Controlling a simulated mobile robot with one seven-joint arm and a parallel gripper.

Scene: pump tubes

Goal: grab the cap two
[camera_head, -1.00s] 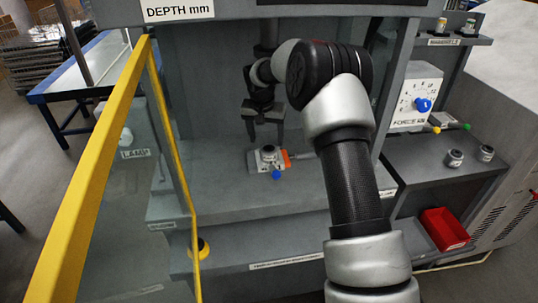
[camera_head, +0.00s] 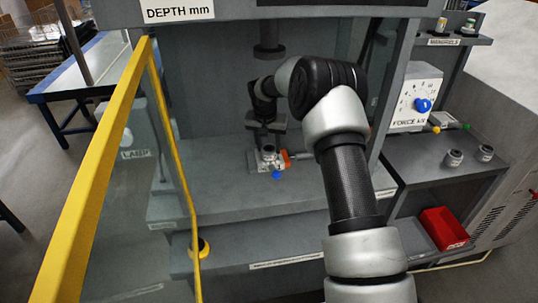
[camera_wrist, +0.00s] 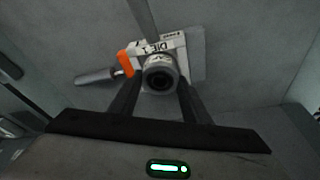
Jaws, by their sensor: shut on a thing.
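A grey round cap-like piece (camera_wrist: 160,74) with a dark centre sits at a white block labelled DIE 1 (camera_wrist: 172,44). In the head view the piece (camera_head: 268,152) is on the press bed, partly hidden by my fingers. My gripper (camera_head: 267,148) reaches down over it inside the press bay. In the wrist view my gripper (camera_wrist: 159,84) has a finger on either side of the piece and is shut on it. I cannot read a number on the piece, so I cannot tell whether it is cap two.
An orange clamp part (camera_wrist: 125,63) with a grey handle (camera_wrist: 95,77) is beside the die. A blue knob (camera_head: 277,175) is in front. The press ram (camera_head: 268,48) hangs above. Two similar grey pieces (camera_head: 453,158) (camera_head: 486,153) stand on the right shelf. A yellow-framed guard (camera_head: 98,150) stands at left.

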